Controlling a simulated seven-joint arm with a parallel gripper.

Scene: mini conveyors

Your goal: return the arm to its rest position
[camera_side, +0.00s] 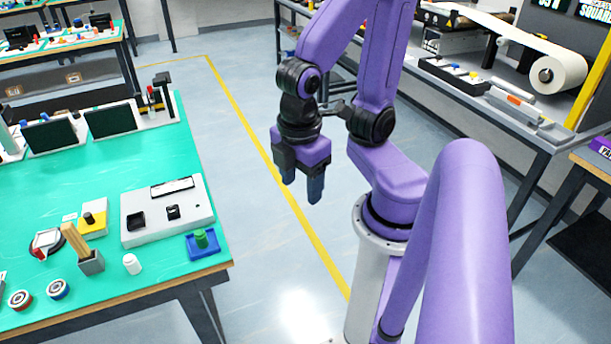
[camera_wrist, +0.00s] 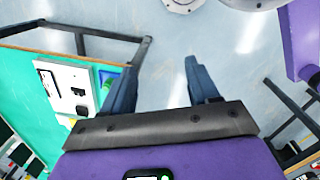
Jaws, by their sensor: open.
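My gripper (camera_side: 301,186) hangs from my purple arm, pointing down over the open floor to the right of the green-topped table (camera_side: 60,185). Its two dark fingers are apart, with nothing between them. In the wrist view, my gripper (camera_wrist: 160,85) also shows its fingers spread, with only floor between and beyond them.
The table holds a white device (camera_side: 140,228), a blue tray with a green knob (camera_side: 203,245), a white bottle (camera_side: 132,264) and tape rolls (camera_side: 57,289). A bench (camera_side: 500,110) with a paper roll (camera_side: 557,77) stands at right. The floor (camera_side: 285,270) between is clear.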

